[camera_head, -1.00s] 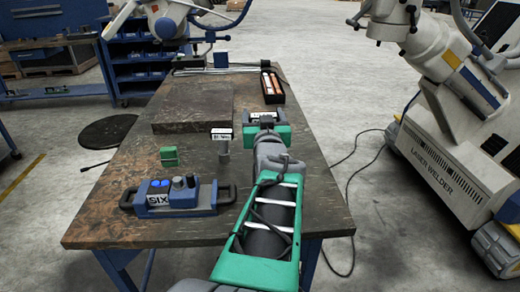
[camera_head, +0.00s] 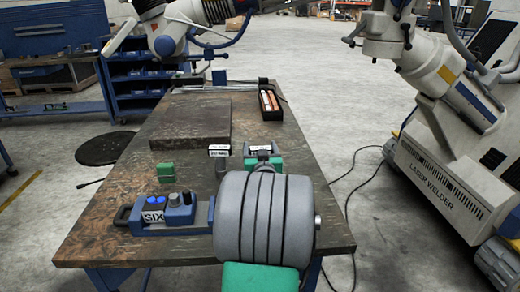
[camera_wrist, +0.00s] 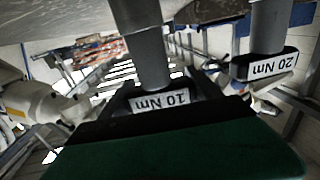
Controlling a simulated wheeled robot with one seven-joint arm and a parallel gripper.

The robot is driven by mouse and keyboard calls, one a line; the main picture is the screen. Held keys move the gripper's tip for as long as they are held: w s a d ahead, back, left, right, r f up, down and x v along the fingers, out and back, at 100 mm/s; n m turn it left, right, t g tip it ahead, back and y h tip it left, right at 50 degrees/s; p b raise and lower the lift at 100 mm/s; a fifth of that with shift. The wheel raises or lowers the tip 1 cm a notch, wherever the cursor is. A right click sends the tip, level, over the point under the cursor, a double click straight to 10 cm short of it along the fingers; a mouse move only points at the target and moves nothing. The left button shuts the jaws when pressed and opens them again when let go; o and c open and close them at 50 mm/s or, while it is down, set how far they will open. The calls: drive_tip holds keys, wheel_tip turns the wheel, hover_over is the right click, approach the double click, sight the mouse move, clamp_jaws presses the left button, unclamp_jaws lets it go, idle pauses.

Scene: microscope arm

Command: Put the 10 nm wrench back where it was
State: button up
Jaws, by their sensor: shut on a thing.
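My gripper (camera_head: 263,157) is shut on the 10 Nm wrench, over the right part of the worktable (camera_head: 120,228). In the head view only the wrench's white label (camera_head: 261,148) shows clearly; my gripper and arm hide the rest. In the wrist view the 10 Nm label (camera_wrist: 160,100) appears upside down between my dark fingers, with its thick grey shaft above it. The 20 Nm wrench (camera_head: 222,168) is upright just left of my gripper, apart from it. Its label (camera_wrist: 265,66) and grey shaft also show at the right in the wrist view.
A blue device marked SIX (camera_head: 160,217) sits at the table's front, beside my arm. A small green block (camera_head: 165,172) lies behind it. A dark flat plate (camera_head: 190,122) and a black box with orange items (camera_head: 270,105) lie farther back. A laser welder (camera_head: 435,190) stands right of the table.

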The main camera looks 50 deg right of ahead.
drive_tip(key=o, duration=1.9)
drive_tip(key=shift+f, duration=0.1)
drive_tip(key=shift+a+r, duration=0.1)
drive_tip(key=shift+r, duration=0.15)
drive_tip(key=v, duration=1.2)
drive_tip(key=shift+f, duration=0.2)
